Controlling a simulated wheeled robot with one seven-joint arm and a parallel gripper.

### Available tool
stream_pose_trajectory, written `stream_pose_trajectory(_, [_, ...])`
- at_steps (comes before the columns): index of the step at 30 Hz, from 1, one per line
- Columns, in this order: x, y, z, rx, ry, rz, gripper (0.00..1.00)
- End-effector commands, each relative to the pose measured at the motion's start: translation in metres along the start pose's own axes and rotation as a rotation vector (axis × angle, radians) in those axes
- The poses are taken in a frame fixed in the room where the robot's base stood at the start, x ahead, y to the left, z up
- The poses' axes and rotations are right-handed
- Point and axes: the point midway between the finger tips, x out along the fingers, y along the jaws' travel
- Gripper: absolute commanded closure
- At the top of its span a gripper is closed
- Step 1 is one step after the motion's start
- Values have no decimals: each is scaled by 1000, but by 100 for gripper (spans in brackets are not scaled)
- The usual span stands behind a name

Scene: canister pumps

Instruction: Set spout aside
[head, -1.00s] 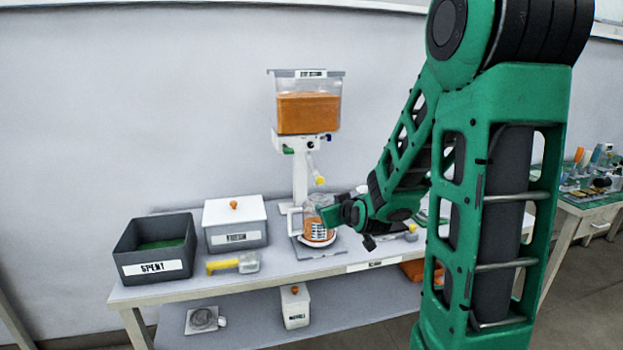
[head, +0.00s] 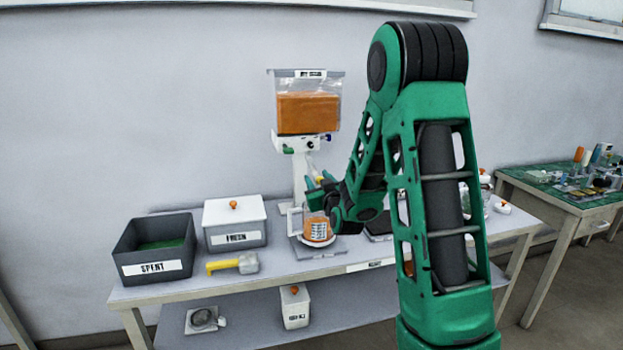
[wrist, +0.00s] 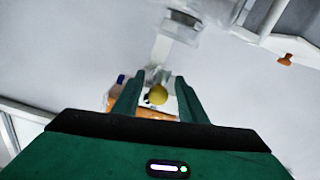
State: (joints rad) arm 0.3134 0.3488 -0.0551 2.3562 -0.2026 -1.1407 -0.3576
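The spout (head: 311,165) hangs from the white valve head of a canister pump (head: 296,142) and looks like a pale, clear tube. In the wrist view its yellow tip (wrist: 158,95) shows between my two green fingers. My gripper (head: 321,181) is at the spout's height, just under the valve head, with its fingers pointing up toward it. In the wrist view the fingers (wrist: 157,82) stand apart with visible gaps beside the yellow tip, so my gripper is open. In the head view the spout's lower end is hidden by my fingers.
A jug with orange contents (head: 316,229) stands below the spout. On the bench are a grey SPENT bin (head: 155,267), a white-lidded FRESH box (head: 234,220) and a yellow-handled scoop (head: 232,264). The orange-filled hopper (head: 308,112) is above. A cluttered green table (head: 540,185) stands right.

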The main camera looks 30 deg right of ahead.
Motion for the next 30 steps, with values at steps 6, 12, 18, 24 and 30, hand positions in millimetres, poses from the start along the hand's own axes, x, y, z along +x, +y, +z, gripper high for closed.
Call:
stream_pose_trajectory(6, [28, 0, 0, 0, 0, -1, 61])
stream_pose_trajectory(12, [36, 0, 0, 0, -1, -1, 61])
stream_pose_trajectory(18, [37, 0, 0, 0, -1, -1, 61])
stream_pose_trajectory(24, [37, 0, 0, 0, -1, -1, 100])
stream_pose_trajectory(30, [36, -6, -1, 1, 0, -6, 100])
